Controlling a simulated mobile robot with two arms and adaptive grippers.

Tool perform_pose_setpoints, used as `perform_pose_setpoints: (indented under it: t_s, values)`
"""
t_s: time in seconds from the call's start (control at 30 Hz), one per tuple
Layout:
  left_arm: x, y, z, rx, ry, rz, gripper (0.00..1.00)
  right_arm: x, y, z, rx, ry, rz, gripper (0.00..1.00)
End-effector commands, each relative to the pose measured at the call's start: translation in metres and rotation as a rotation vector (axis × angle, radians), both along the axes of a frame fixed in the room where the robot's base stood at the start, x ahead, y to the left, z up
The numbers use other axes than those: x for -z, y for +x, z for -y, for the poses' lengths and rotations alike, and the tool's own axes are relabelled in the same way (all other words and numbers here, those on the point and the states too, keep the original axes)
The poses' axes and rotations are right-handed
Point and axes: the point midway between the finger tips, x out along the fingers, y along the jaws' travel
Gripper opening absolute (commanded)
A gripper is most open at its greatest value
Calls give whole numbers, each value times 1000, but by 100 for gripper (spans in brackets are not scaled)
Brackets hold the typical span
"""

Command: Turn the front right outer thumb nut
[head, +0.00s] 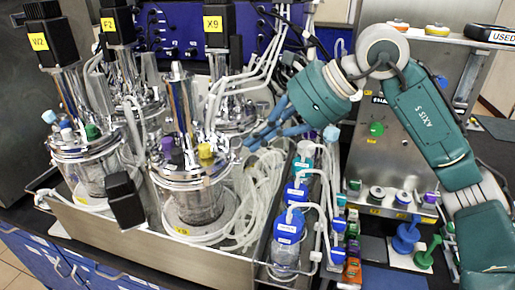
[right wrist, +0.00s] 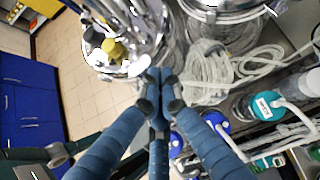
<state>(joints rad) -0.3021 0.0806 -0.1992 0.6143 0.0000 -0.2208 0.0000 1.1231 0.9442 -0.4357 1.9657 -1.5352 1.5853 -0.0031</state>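The front right vessel (head: 194,185) stands in the steel tray, with a metal lid (head: 190,172) carrying a purple cap (head: 167,145) and a yellow cap (head: 205,151). The lid's yellow cap also shows in the right wrist view (right wrist: 115,51). I cannot pick out the front right outer thumb nut; it is too small or hidden. My right gripper (head: 252,143) reaches in from the right, its blue fingers just right of this lid. In the right wrist view its fingertips (right wrist: 160,78) meet beside the lid, with nothing visible between them. My left gripper is not in view.
Other vessels with black motors stand behind and left. White tubing (head: 262,190) fills the tray's right side. Blue-capped bottles (head: 289,226) stand in a rack beside it. A black block (head: 125,200) hangs at the tray's front. A steel panel (head: 392,150) stands at right.

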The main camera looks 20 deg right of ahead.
Motion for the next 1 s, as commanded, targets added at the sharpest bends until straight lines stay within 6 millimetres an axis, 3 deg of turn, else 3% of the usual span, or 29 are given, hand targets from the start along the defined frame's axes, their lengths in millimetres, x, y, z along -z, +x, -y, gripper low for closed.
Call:
perform_pose_setpoints:
  t_s: [0.37,0.8,1.0]
  values:
    - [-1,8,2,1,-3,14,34,-1,1,-1,1,4,3,0]
    - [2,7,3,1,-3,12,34,-1,-12,-13,-5,6,2,0]
    - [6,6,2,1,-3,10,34,1,-13,-7,-3,6,2,0]
